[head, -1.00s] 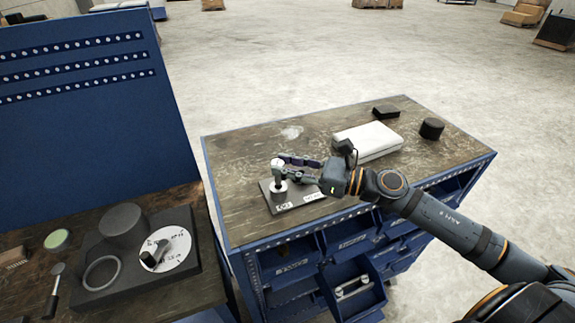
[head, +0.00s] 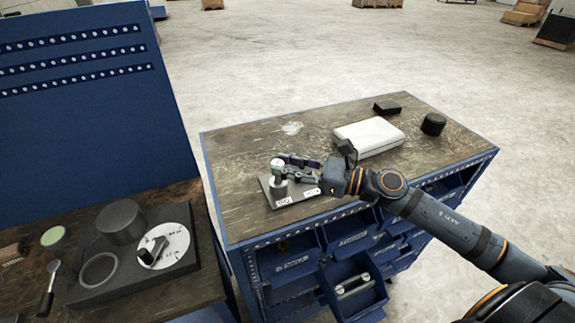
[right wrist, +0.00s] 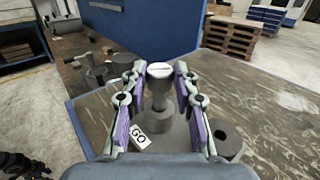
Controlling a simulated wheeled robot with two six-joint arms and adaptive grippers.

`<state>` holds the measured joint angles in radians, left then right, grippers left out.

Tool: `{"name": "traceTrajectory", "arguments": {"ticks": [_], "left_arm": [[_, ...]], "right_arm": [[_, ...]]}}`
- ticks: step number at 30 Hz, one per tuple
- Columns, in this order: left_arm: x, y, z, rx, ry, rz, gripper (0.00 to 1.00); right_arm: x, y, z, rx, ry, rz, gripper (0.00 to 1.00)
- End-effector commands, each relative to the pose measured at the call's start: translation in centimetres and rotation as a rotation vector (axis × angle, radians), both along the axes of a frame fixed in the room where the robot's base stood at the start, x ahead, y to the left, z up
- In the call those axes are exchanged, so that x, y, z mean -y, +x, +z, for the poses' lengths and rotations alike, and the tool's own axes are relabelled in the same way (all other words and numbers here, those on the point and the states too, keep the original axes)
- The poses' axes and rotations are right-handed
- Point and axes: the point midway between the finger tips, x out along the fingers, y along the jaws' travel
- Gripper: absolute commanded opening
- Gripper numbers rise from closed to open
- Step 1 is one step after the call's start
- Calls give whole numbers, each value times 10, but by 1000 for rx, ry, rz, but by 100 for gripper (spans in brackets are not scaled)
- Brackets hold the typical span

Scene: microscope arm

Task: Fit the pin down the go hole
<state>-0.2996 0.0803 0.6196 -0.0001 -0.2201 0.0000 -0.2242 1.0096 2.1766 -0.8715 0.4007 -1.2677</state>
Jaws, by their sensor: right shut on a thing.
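The pin (right wrist: 160,72) is grey with a wide, pale round head. It stands roughly upright; its head also shows in the head view (head: 277,163). My right gripper (right wrist: 160,82) is shut on the pin just below its head. Under it is a grey round boss (right wrist: 163,137) beside a white GO label (right wrist: 139,136). The pin's shaft meets the boss, but I cannot tell how deep its lower end sits. The dark gauge plate (head: 270,198) lies on the bench. A second boss (right wrist: 227,139) with an open hole stands to the right. My left gripper is not in view.
On the same bench (head: 235,155) are a white case (head: 368,137), a black cylinder (head: 433,124) and a flat black box (head: 387,107). A drawer (head: 352,293) stands open at the front. The left bench holds a dark base (head: 95,293) with a white disc (head: 180,250).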

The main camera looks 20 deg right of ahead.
Motion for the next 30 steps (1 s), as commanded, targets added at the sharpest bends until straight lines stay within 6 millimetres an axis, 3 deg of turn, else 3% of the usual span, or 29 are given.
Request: {"name": "traceTrajectory", "arguments": {"ticks": [27,28,30], "left_arm": [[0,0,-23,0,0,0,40],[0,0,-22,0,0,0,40],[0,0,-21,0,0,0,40]], "right_arm": [[0,0,-24,1,1,0,0],[0,0,-23,1,1,0,32],[0,0,-22,1,1,0,41]]}}
